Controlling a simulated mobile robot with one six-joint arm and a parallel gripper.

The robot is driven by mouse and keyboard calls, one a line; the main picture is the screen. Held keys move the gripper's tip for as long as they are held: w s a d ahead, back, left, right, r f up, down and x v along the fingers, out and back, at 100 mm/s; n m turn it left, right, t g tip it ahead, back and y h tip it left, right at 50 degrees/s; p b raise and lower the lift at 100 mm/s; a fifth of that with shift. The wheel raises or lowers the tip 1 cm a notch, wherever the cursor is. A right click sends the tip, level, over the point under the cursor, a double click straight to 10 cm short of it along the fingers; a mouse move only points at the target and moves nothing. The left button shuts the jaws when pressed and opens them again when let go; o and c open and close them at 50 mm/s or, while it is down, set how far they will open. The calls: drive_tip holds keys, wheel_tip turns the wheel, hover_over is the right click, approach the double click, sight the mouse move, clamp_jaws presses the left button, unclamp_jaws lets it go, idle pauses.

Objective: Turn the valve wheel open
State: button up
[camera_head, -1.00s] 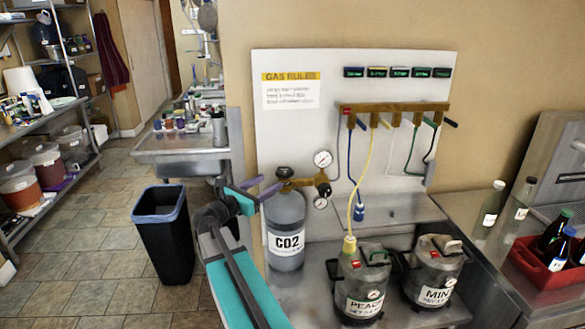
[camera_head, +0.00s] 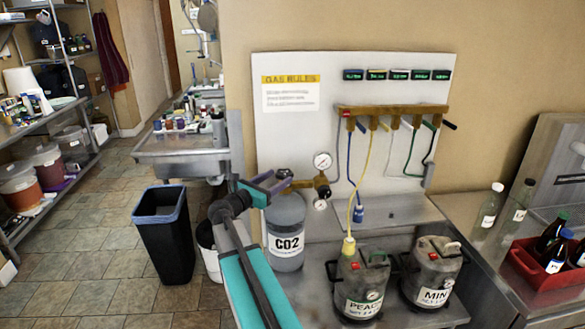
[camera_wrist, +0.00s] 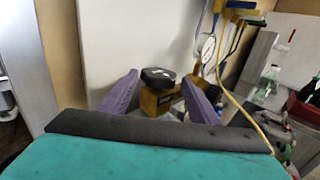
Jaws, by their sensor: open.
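The valve wheel (camera_wrist: 158,76) is a small dark knob on a brass valve body (camera_wrist: 157,102), ahead of my gripper in the wrist view. The valve belongs to the grey CO2 cylinder (camera_head: 285,228) on the steel bench, and my gripper partly covers it in the head view. My gripper (camera_head: 275,182) is open, with its purple fingers at the valve's height. In the wrist view its fingers (camera_wrist: 160,82) appear on either side of the wheel, with gaps visible. I cannot tell how far the wheel lies beyond the fingertips. Nothing is held.
A gauge (camera_head: 322,161) and regulator sit right of the valve. A brass manifold (camera_head: 392,110) with hoses hangs on the white board. Two kegs, PEACH (camera_head: 361,283) and MINT (camera_head: 431,270), stand right of the cylinder. A black bin (camera_head: 164,234) stands on the floor left of my arm.

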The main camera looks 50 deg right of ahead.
drive_tip(key=d, duration=0.3)
drive_tip(key=d+p, duration=0.1)
drive_tip(key=d, duration=0.1)
drive_tip(key=d+p, duration=0.1)
drive_tip(key=d, duration=0.2)
drive_tip(key=shift+w+d, duration=0.3)
drive_tip(key=shift+w, duration=0.1)
